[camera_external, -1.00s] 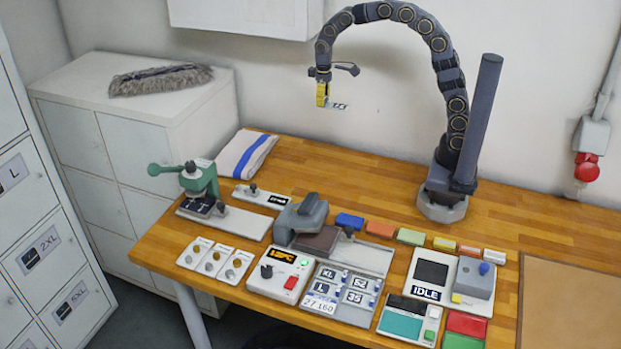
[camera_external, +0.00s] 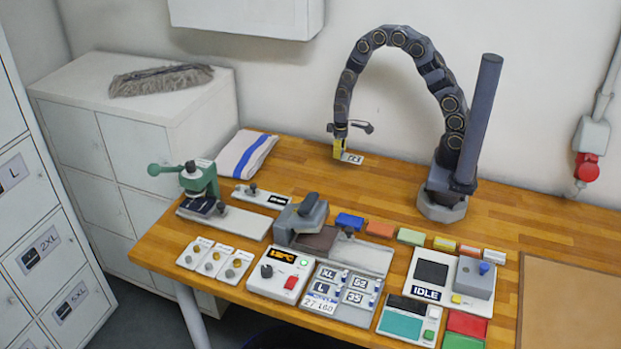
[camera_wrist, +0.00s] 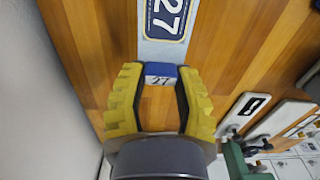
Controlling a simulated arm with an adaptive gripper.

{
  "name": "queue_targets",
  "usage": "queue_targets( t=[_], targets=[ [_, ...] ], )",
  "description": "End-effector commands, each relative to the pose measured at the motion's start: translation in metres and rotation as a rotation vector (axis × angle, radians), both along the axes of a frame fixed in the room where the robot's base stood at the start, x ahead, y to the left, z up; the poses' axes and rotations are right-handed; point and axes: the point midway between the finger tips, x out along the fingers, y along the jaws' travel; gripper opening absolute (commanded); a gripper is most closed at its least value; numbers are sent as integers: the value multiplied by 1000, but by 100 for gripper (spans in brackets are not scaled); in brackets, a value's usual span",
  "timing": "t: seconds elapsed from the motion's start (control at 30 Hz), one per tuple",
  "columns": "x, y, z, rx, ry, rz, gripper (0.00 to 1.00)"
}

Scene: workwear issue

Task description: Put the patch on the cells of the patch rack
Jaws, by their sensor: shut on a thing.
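My gripper (camera_external: 339,153) hangs low over the back of the table, left of my base. Its yellow fingers (camera_wrist: 161,88) are shut on a small blue-and-white end piece of the patch (camera_wrist: 165,20). The patch shows a dark blue face marked 27 on a grey strip, running past the fingertips and out of the wrist view. In the external view the patch (camera_external: 353,159) is a small pale label at the fingertips; whether it touches the table I cannot tell. A grey panel with labelled cells, apparently the patch rack (camera_external: 333,287), lies at the front middle, well away from my gripper.
A grey press (camera_external: 301,217) stands behind the rack, with a green hand press (camera_external: 201,185) to its left. Several coloured blocks (camera_external: 411,237) line up right of it. A device reading IDLE (camera_external: 452,279) sits at right. The wood around my gripper is mostly clear.

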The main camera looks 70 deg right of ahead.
Motion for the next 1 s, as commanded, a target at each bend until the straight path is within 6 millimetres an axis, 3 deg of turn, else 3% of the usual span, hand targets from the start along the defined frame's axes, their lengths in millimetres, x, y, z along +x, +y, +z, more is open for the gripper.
queue_targets(
  t=[0.2, 0.57, 0.93, 0.97, 1.0],
  targets=[
    [-2, 0, -34, 0, 6, -1, 16],
    [-3, 0, -74, 1, 8, -1, 16],
    [-1, 0, -78, 0, 3, 0, 16],
    [-1, 0, -78, 0, 2, 0, 39],
    [-1, 0, -77, 0, 2, 0, 54]
  ],
)
